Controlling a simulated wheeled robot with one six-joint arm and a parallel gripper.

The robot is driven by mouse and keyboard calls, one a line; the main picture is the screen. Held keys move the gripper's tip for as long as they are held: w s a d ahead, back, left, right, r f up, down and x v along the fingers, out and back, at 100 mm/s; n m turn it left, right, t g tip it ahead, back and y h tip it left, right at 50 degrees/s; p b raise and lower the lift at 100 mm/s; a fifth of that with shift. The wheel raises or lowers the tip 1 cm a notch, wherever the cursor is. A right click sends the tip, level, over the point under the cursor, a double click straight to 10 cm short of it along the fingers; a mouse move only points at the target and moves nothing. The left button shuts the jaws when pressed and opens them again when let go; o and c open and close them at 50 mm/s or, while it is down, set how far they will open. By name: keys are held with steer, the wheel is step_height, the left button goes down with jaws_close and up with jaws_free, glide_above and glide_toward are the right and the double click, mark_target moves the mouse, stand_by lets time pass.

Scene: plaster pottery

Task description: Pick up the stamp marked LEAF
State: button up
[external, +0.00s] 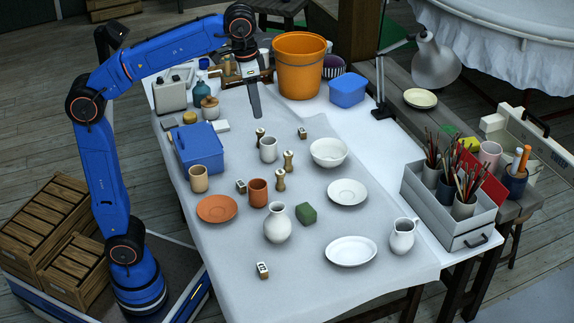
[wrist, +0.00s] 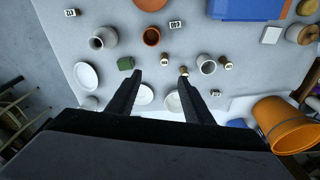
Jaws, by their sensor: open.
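Several small stamps stand or lie on the cloth-covered table. Three are pale blocks with dark marks: one at the front (external: 262,269), one beside the terracotta cup (external: 241,186), and one near the white bowl (external: 302,133). They also show in the wrist view as a far-left block (wrist: 71,12), a top-middle block (wrist: 176,24) and a right block (wrist: 215,92). The marks are too small to read, so I cannot tell which is LEAF. My gripper (wrist: 160,75) is open and empty, raised above the back of the table, its fingers pointing down in the external view.
Several turned wooden pieces (external: 288,161) stand near the white cup (external: 268,149). A white bowl (external: 328,152), a vase (external: 277,224) and a green block (external: 306,214) are close by. An orange bucket (external: 299,75) and a blue box (external: 198,147) stand farther back. The front left table corner is mostly clear.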

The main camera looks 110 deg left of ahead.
steer(key=s+a+f+n, duration=0.3)
steer(key=a+f+n, duration=0.3)
steer(key=a, duration=0.6)
steer(key=n+g, duration=0.1)
steer(key=n, duration=0.4)
glide_above(259, 131)
step_height(259, 131, down, 8)
steer(key=f, duration=0.1)
steer(key=shift+h, duration=0.3)
step_height(259, 131, down, 11)
steer(key=shift+f, duration=0.1)
steer(key=shift+w+a+f, duration=0.1)
steer(key=shift+a+f, duration=0.05)
steer(key=shift+f, duration=1.15)
steer(key=shift+a+f, duration=0.1)
steer(key=shift+f, duration=1.2)
steer(key=c, duration=1.1)
